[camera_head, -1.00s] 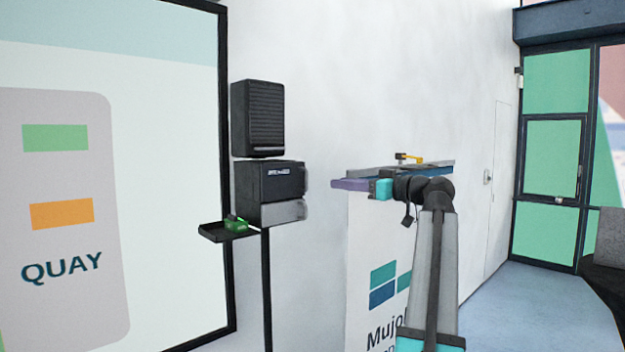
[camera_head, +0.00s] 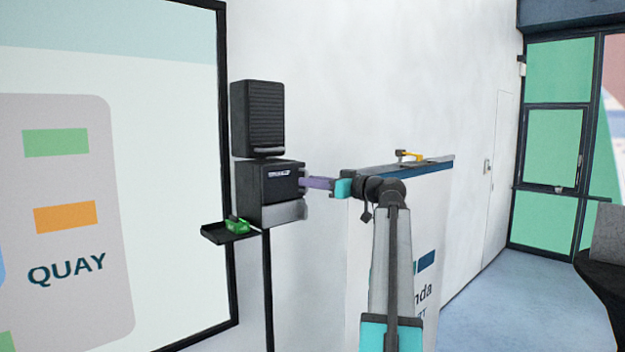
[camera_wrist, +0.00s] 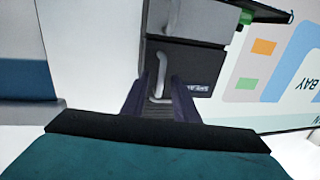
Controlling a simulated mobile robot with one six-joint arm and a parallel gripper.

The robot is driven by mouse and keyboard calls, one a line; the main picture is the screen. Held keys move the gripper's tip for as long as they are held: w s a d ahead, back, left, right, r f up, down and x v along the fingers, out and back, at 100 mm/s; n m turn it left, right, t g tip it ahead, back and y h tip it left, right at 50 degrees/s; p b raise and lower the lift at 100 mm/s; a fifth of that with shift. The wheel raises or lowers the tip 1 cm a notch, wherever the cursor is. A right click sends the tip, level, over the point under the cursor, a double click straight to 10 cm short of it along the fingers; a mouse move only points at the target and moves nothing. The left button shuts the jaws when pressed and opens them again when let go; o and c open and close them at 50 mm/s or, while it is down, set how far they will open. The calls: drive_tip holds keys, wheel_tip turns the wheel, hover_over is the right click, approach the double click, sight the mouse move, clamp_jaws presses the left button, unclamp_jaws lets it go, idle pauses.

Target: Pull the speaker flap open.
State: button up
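A black box with a white label and a grey lower part (camera_head: 270,191) is mounted under a ribbed black speaker (camera_head: 258,118) on the wall. The box also shows in the wrist view (camera_wrist: 193,60), where the picture is turned over. A pale bar handle (camera_wrist: 161,75) stands out from its dark face, which looks closed. My gripper (camera_head: 304,182) has its purple fingers at the box's right side. In the wrist view my gripper (camera_wrist: 160,84) is open, with one finger on each side of the handle. I cannot tell whether either finger touches it.
A small black shelf (camera_head: 216,234) with a green object (camera_head: 237,225) juts out below the box at left. A white counter (camera_head: 363,250) with a blue-edged top and a yellow item (camera_head: 408,155) stands on the right. A large framed screen (camera_head: 165,140) is at left.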

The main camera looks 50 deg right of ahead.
clamp_jaws()
idle(1.5)
